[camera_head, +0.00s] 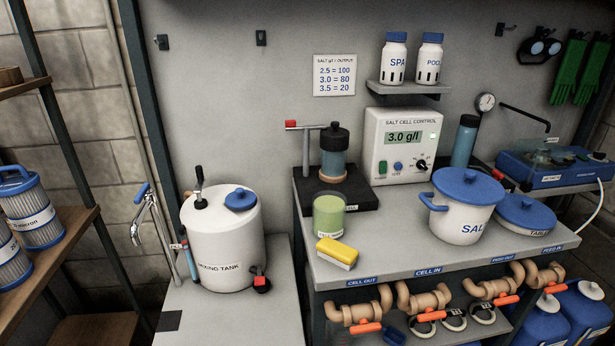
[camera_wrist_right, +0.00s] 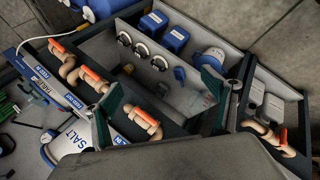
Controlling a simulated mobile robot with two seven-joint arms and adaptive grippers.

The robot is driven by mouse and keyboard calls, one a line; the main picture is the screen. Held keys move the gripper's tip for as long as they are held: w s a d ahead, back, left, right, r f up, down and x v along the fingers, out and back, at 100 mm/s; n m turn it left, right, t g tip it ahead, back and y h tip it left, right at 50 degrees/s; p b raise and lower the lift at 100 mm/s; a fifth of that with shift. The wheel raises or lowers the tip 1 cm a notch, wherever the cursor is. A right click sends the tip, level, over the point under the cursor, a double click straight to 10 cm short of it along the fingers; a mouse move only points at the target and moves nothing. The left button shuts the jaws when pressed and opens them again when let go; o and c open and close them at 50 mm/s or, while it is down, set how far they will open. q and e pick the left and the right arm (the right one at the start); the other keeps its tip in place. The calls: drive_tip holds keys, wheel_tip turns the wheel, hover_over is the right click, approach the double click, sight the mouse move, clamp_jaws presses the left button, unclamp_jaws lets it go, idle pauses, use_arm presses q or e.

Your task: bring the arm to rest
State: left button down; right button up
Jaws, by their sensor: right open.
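No arm or gripper of mine shows in the head view. In the right wrist view, my right gripper (camera_wrist_right: 156,108) is open, with its two dark green fingertips wide apart. Nothing is held between them. Beyond them lie the pipe valves and the shelf below the bench, seen at a steep tilt. My left gripper is in neither view.
The bench (camera_head: 395,262) carries a white salt pot (camera_head: 463,218), a green cup (camera_head: 328,216), a yellow sponge (camera_head: 337,254) and a control box (camera_head: 403,146). A mixing tank (camera_head: 222,245) stands left. Orange-handled valves (camera_head: 428,302) line the front. Shelves with filters (camera_head: 33,218) stand far left.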

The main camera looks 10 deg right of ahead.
drive_tip(key=w+a+f+m+t+y, duration=0.1)
drive_tip(key=a+f+m+t+y, duration=0.1)
drive_tip(key=a+f+y, duration=0.5)
drive_tip(key=a+f+t, duration=0.1)
drive_tip(key=a+f, duration=0.5)
drive_tip(key=a, duration=0.3)
drive_tip(key=shift+w+a+f+m+t, duration=0.25)
drive_tip(key=shift+w+f+m+t, duration=0.05)
drive_tip(key=shift+w+f+m, duration=0.1)
